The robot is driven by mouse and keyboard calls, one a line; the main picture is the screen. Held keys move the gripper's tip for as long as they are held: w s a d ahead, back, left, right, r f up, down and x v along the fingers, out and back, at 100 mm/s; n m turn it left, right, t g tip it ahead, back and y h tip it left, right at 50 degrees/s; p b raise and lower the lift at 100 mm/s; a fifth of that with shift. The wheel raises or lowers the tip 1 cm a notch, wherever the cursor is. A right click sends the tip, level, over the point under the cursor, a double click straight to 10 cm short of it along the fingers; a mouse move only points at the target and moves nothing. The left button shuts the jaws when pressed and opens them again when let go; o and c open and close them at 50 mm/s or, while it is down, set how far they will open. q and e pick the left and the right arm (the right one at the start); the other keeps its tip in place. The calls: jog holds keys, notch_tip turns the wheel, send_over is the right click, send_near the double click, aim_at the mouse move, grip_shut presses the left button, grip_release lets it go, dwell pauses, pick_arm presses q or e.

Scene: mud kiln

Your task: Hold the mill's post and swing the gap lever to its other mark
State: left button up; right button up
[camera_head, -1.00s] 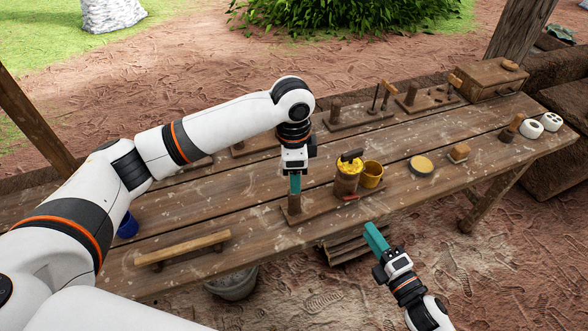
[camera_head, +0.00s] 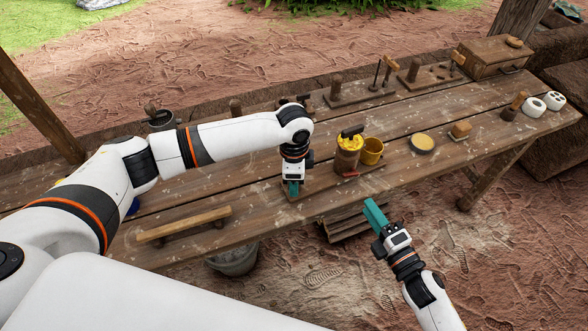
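The mill (camera_head: 347,158) is a brown cylinder with a yellow top and a dark crank, upright on a wooden base board (camera_head: 325,186) on the bench. A small red gap lever (camera_head: 351,174) sticks out low at its front. My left gripper (camera_head: 292,188) points down at the left end of the board, where the post stands. Its teal fingers are low at the post and hide it, so whether they grip it cannot be told. My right gripper (camera_head: 375,213) is in front of the bench edge, below and right of the lever, apart from it. Its teal fingers overlap, so their opening is unclear.
A yellow cup (camera_head: 371,152) stands close to the mill's right. A round yellow-topped disc (camera_head: 421,143) and a small wooden block (camera_head: 461,130) lie farther right. A wooden rail (camera_head: 184,225) is at the front left. Wooden fixtures (camera_head: 359,88) line the back.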

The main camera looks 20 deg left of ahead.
pick_arm(q)
jog(key=shift+f, duration=0.1)
grip_shut()
dwell(0.7)
